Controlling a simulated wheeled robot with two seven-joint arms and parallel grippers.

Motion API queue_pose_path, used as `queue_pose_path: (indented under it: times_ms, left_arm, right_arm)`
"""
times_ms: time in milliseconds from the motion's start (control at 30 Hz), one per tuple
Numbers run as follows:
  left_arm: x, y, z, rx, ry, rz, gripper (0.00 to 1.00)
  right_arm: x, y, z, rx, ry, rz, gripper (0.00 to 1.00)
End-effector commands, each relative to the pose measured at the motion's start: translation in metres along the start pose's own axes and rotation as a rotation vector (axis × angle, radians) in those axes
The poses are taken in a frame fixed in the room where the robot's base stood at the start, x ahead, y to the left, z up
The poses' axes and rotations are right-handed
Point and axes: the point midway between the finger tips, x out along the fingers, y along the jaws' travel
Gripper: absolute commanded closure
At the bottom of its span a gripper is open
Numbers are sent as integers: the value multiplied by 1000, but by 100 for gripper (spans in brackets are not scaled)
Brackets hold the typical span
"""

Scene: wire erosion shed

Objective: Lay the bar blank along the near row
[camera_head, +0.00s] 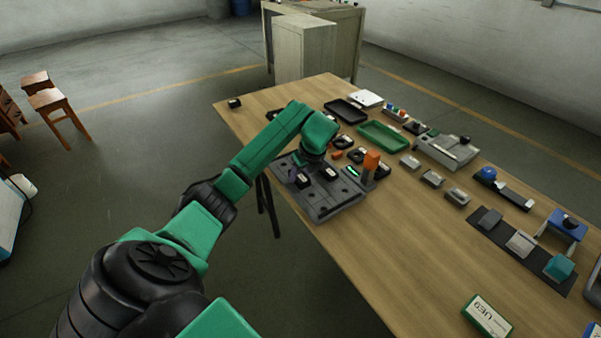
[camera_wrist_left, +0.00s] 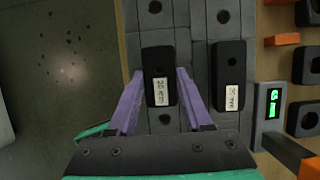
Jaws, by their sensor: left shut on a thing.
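My left gripper (camera_wrist_left: 159,78) has its purple fingers shut on the two long sides of a black block (camera_wrist_left: 158,65) with a hole and a white label. The block sits over a grey fixture plate (camera_wrist_left: 195,20) with holes; whether it touches the plate cannot be told. A second labelled black block (camera_wrist_left: 229,65) lies parallel on the plate, to the right. In the head view, my forearm partly covers the grey fixture (camera_head: 335,208) at the table's left edge. I cannot tell for certain which piece is the bar blank.
A gauge with a green display (camera_wrist_left: 273,103) and an orange post (camera_head: 371,160) stand right of the fixture. More black blocks (camera_wrist_left: 305,118) lie beyond. A green tray (camera_head: 383,138) and several grey blocks (camera_head: 432,178) are farther right. The table's front middle (camera_head: 390,260) is clear.

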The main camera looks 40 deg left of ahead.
Motion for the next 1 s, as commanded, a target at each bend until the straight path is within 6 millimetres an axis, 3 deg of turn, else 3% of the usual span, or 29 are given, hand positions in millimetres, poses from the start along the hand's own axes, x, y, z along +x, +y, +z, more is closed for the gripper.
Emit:
queue_pose_path:
  times_ms: [133,167,200,233,500,667,767,933,1000]
  left_arm:
    - [4,0,-1,-1,-1,-2,100]
    - [4,0,-2,0,0,0,39]
    - [4,0,-2,0,0,0,24]
    - [4,0,-2,0,0,0,20]
    - [3,0,-1,0,0,0,20]
    - [-8,0,2,-2,-1,-1,20]
    - [-26,-1,2,-1,-4,-3,20]
    - [-74,-1,2,-2,-5,-5,20]
    - [-97,0,4,0,-4,-2,20]
  right_arm:
    - [4,-1,0,-1,0,-1,50]
    - [3,-1,0,-2,0,-1,50]
    - [3,-1,0,-2,0,-1,50]
    - [3,-1,0,-2,0,-1,50]
    - [2,-1,0,-3,0,-2,50]
    - [-2,-2,0,-3,0,-3,50]
    - [2,-2,0,-2,0,-3,50]
    - [9,-3,0,-2,0,-4,50]
    - [-1,-3,0,-1,0,-4,50]
